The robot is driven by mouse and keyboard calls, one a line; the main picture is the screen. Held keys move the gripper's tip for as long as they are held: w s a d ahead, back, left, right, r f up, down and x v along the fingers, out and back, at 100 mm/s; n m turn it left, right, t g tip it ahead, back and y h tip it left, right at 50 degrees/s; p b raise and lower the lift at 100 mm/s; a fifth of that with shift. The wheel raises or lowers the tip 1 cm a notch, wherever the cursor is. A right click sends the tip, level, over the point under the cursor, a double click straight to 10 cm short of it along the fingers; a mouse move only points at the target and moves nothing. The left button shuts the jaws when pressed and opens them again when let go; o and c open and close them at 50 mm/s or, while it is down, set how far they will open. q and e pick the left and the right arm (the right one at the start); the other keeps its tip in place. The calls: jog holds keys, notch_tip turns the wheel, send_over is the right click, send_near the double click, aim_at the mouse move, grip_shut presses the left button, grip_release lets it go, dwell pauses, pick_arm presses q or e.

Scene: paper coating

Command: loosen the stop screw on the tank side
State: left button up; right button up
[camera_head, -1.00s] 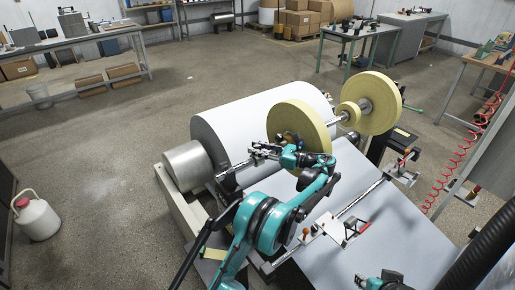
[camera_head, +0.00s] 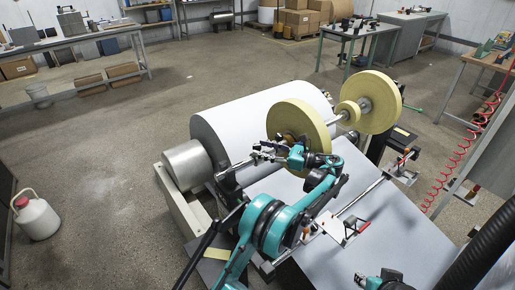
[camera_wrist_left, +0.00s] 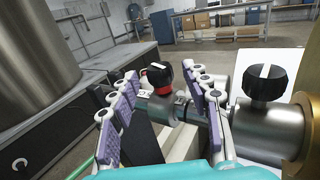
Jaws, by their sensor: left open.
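A black knob screw with a red ring (camera_wrist_left: 158,76) stands upright on a metal collar on the shaft in the left wrist view. My left gripper (camera_wrist_left: 165,92) is open, with its purple-padded fingers on either side of this knob and visible gaps to it. In the head view my left gripper (camera_head: 264,152) is at the shaft, between the silver cylinder and the near yellow roll; the knob is too small to tell there. A second black knob (camera_wrist_left: 265,82) sits on a thicker collar to the right. Part of my right arm's end (camera_head: 380,280) shows at the bottom edge, its fingers unclear.
The near yellow roll (camera_head: 300,118) is close to my left wrist. A silver cylinder (camera_head: 187,164) and a large white roll (camera_head: 235,115) lie beyond. A grey sheet surface (camera_head: 400,225) slopes on the right, with a rod and orange-topped fittings above it.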

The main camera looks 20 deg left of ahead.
pick_arm(q)
jog(key=s+d, duration=0.1)
jog(key=d, duration=0.8)
jog(key=shift+d, duration=0.1)
